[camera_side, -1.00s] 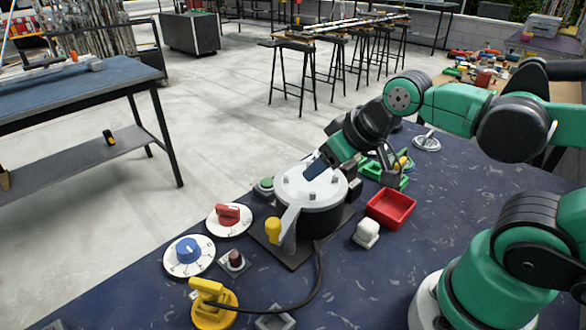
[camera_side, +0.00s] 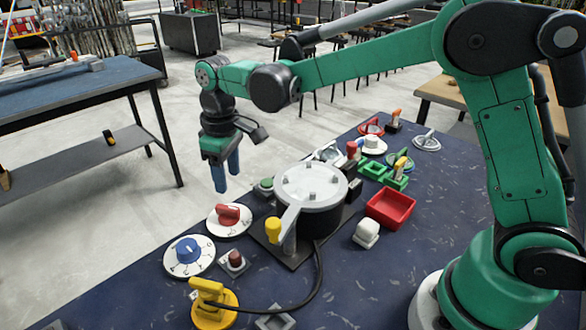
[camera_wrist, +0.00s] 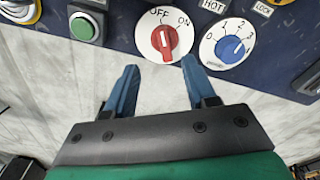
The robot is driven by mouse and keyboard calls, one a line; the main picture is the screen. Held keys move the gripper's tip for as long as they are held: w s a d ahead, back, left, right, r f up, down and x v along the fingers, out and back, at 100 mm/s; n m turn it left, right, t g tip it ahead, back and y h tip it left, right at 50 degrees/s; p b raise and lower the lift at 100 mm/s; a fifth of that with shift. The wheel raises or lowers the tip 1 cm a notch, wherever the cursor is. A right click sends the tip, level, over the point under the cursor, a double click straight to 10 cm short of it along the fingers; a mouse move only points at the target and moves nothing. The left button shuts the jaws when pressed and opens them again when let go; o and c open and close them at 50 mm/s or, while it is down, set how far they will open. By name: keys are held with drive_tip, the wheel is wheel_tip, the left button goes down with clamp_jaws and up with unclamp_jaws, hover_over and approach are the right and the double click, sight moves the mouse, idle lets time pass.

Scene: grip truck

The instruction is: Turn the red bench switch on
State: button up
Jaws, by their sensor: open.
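The red bench switch (camera_side: 228,214) is a red knob on a round white dial at the bench's edge. In the wrist view the red knob (camera_wrist: 164,41) sits at the top centre, with OFF at its upper left and ON at its upper right. Its white mark points roughly up, closer to OFF. My gripper (camera_side: 225,173) is open and empty, fingers down, raised above the bench edge near the dial. In the wrist view the blue fingertips (camera_wrist: 159,66) are spread, one on each side below the dial, apart from the knob.
A blue numbered dial (camera_side: 189,252) stands beside the switch. A green button (camera_side: 265,186) is on its other side. A grey round machine with a lever (camera_side: 311,187), a red tray (camera_side: 391,209) and a yellow switch (camera_side: 213,304) are nearby. Floor shows beyond the bench edge.

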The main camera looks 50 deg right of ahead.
sight(227, 207)
drive_tip(key=shift+w+a+f+g, duration=0.15)
drive_tip(key=shift+w+a+f, duration=0.1)
drive_tip(key=shift+f, duration=0.15)
drive_tip(key=shift+w+a+f+g, duration=0.1)
drive_tip(key=shift+a+f+g, duration=0.1)
drive_tip(key=shift+f, duration=2.95)
clamp_jaws()
